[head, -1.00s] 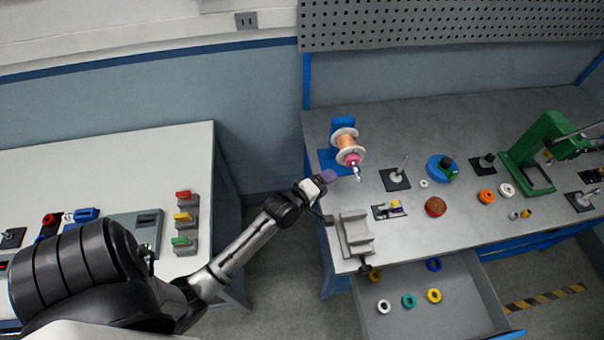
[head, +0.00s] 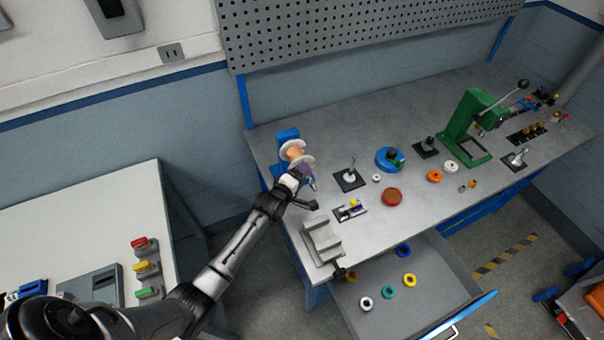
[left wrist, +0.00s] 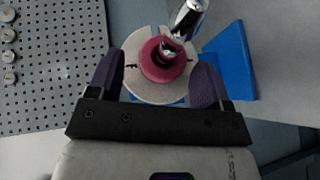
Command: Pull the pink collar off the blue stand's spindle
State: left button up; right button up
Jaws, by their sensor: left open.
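The blue stand (head: 284,138) stands on the bench's left end and bears a spool (head: 292,151) with pale flanges and copper-coloured winding. In the left wrist view the pink collar (left wrist: 160,66) sits around the spindle (left wrist: 188,16), in front of the pale flange (left wrist: 134,68). The blue stand shows behind it (left wrist: 236,62). My left gripper (head: 303,171) is at the spool's front end. In the left wrist view its open purple fingers (left wrist: 158,78) lie on either side of the collar, with gaps showing. The collar is mostly hidden by my gripper in the head view.
A grey block fixture (head: 321,242) stands at the bench's front left edge, near my forearm. An open drawer (head: 420,300) with several coloured rings is below. A black-based post (head: 350,178) and a red-brown disc (head: 391,197) stand to the right.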

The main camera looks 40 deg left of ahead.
pick_arm(q)
jog(key=shift+w+a+f, duration=0.1)
jog(key=shift+w+f, duration=0.05)
jog(key=shift+w, duration=0.55)
jog(key=c, duration=0.8)
jog(key=shift+c, duration=0.2)
jog(key=shift+r, duration=0.25)
jog(key=shift+s+d+p, duration=0.25)
jog(key=shift+d+p, duration=0.2)
jog(key=shift+d, duration=0.05)
jog(key=shift+s+d+p, duration=0.25)
jog(key=shift+d+p, duration=0.1)
jog(key=shift+d, duration=0.15)
jog(key=shift+s+d+p, duration=0.2)
jog(key=shift+d+p, duration=0.15)
jog(key=shift+d, duration=0.1)
jog(key=shift+d, duration=0.15)
